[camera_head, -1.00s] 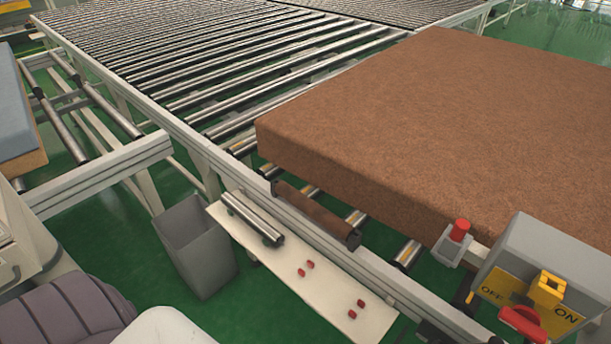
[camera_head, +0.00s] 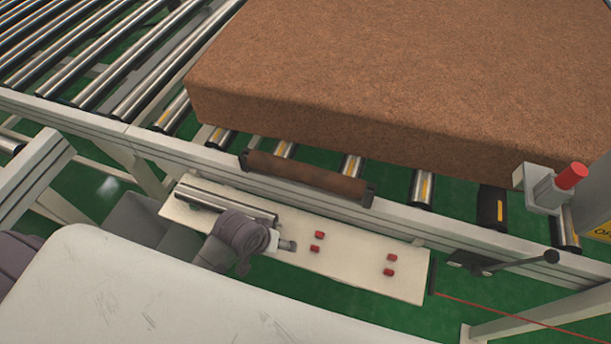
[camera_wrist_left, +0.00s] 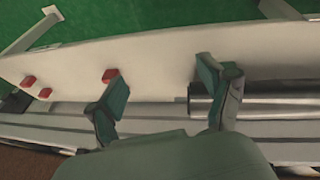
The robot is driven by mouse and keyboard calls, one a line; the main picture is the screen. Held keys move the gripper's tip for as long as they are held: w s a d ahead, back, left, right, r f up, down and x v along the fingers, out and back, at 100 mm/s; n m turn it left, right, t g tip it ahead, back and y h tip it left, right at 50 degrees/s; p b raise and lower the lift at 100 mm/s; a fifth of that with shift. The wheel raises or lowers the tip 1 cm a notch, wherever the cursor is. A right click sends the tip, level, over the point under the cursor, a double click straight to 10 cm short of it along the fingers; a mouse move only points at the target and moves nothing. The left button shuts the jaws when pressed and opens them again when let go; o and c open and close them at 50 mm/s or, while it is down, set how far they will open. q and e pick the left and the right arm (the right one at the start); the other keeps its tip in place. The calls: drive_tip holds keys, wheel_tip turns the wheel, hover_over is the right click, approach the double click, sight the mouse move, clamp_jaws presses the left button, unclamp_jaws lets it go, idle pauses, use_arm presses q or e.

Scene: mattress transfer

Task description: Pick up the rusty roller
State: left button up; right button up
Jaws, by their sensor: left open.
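The rusty roller (camera_head: 305,175) is a brown cylinder with dark end brackets. It lies along the near side rail of the conveyor, just in front of the mattress, in the head view. My left gripper (camera_head: 288,245) is below it in the head view, over the white shelf, apart from the roller. In the left wrist view, the two fingers of my left gripper (camera_wrist_left: 160,85) are spread with nothing between them but the shelf behind. I cannot make out the rusty roller in that view. My right gripper is not in view.
The white shelf (camera_head: 350,270) holds a clean silver roller (camera_head: 225,200) and several small red pieces. A brown mattress (camera_head: 400,70) rests on the conveyor rollers. A grey bin (camera_head: 140,220) is partly hidden at left. A red-button box (camera_head: 560,187) stands at right.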

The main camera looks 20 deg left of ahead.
use_arm(q)
drive_tip(key=w+r+n+h, duration=0.1)
drive_tip(key=w+r+n, duration=0.2)
drive_tip(key=w+r, duration=0.1)
drive_tip(key=w+r+n, duration=0.3)
drive_tip(key=w+r, duration=0.1)
drive_tip(key=r, duration=0.2)
drive_tip(key=w+r+n+h+b, duration=0.1)
drive_tip(key=w+r+n, duration=0.2)
drive_tip(key=w+r, duration=0.1)
drive_tip(key=shift+w+d+r+n+g+h, duration=0.15)
drive_tip(key=shift+w+r+n+g, duration=0.05)
drive_tip(key=shift+r, duration=0.15)
drive_tip(key=shift+w+d+r+n+g+h, duration=0.1)
drive_tip(key=shift+w+r+n+g+h, duration=0.1)
drive_tip(key=shift+r, duration=0.15)
drive_tip(key=n+g, duration=0.1)
drive_tip(key=n, duration=0.5)
approach(300, 168)
drive_tip(key=x, duration=0.6)
drive_tip(key=shift+w+d+f+b, duration=0.15)
drive_tip(key=shift+w+f+b, duration=0.05)
drive_tip(key=shift+b, duration=0.1)
drive_tip(key=shift+x, duration=2.65)
drive_tip(key=shift+s, duration=0.2)
drive_tip(key=c, duration=1.5)
clamp_jaws()
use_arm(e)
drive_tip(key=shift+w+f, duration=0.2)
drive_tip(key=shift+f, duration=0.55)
